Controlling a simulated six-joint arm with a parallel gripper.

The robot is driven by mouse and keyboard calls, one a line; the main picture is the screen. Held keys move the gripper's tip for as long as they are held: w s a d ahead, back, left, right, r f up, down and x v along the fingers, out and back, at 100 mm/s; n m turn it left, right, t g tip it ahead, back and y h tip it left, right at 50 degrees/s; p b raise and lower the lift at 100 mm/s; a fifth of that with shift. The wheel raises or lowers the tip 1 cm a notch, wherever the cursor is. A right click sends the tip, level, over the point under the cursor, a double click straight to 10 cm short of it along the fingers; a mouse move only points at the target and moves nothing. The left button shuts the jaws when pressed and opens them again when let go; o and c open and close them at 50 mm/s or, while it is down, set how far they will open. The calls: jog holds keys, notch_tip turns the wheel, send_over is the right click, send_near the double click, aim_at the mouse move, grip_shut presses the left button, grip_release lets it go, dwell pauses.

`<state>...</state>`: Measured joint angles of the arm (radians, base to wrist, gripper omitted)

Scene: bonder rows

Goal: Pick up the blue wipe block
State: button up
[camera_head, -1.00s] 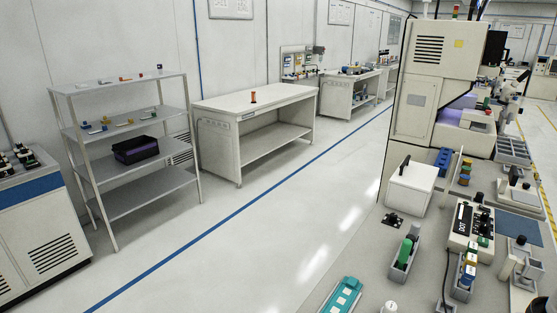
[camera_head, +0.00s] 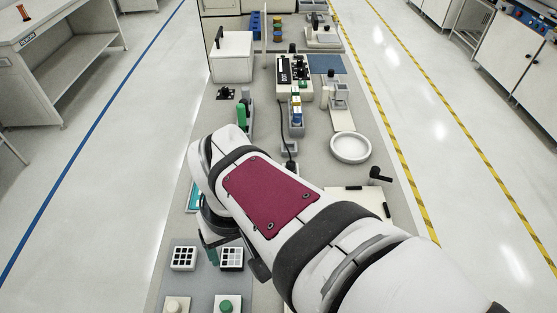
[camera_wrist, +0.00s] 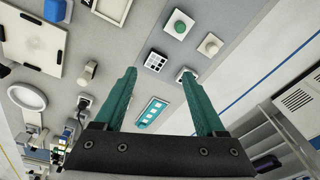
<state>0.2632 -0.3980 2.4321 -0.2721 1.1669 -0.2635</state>
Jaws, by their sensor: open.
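A small blue block (camera_wrist: 54,10) is at the top left edge of the wrist view, beside the white board. It looks like the wipe block, but I cannot be sure. In the head view my arm hides that part of the bench. My gripper (camera_wrist: 158,76) is open and empty, with its two teal fingers apart above the bench, away from the blue block. In the head view only part of my gripper (camera_head: 208,250) shows, below the arm.
Two grid-topped blocks (camera_head: 183,258) and a green-knobbed block (camera_head: 225,304) stand on the near grey mat. A teal tray (camera_wrist: 152,113) lies beyond my fingers. A white dish (camera_head: 350,149) and the white board (camera_head: 345,198) are right of my arm. Instruments crowd the bench's far end.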

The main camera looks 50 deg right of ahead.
jog(key=s+d+f+m, duration=0.2)
jog(key=d, duration=1.2)
jog(key=s+d+f+m+g, duration=0.1)
jog(key=s+d+f+m, duration=0.2)
jog(key=s+d, duration=0.5)
jog(key=f, duration=0.5)
jog(key=s+f, duration=0.1)
jog(key=f, duration=1)
jog(key=shift+s+a, duration=0.25)
jog(key=shift+a, duration=0.05)
grip_shut()
